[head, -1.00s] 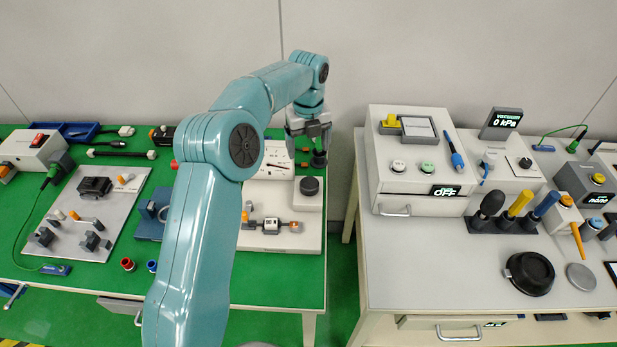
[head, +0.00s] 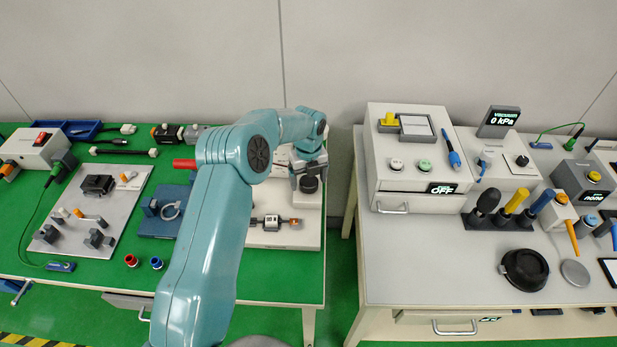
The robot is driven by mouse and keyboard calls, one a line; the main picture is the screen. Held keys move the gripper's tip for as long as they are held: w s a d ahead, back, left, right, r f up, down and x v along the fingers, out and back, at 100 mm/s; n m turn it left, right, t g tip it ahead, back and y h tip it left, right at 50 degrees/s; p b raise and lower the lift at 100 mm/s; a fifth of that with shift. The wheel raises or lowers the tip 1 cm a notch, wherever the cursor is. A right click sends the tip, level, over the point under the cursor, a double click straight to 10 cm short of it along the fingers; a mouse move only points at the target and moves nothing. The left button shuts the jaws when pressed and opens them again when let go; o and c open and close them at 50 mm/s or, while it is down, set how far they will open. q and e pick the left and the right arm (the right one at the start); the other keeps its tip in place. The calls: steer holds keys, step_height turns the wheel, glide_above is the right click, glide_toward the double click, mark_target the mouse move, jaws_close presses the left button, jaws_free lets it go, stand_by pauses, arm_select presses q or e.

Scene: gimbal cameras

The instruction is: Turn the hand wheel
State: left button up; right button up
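A black round knob (head: 309,184), the likeliest hand wheel, stands on the right part of a white device (head: 310,200) on the green-topped left table. My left gripper (head: 309,177) is right at this knob, pointing down. Its fingers look spread, one to each side of the knob, and the knob shows between them. Whether the fingers touch it cannot be made out. My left arm hides part of the white device and its dial. My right gripper is not in view.
A small shaft assembly (head: 272,222) lies on the front of the white device. A blue fixture (head: 158,222) and a grey plate with parts (head: 75,235) stand to the left. A gap separates this table from the right table (head: 420,265).

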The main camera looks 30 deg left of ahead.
arm_select(q)
steer(key=shift+w, duration=0.1)
steer(key=c, duration=1)
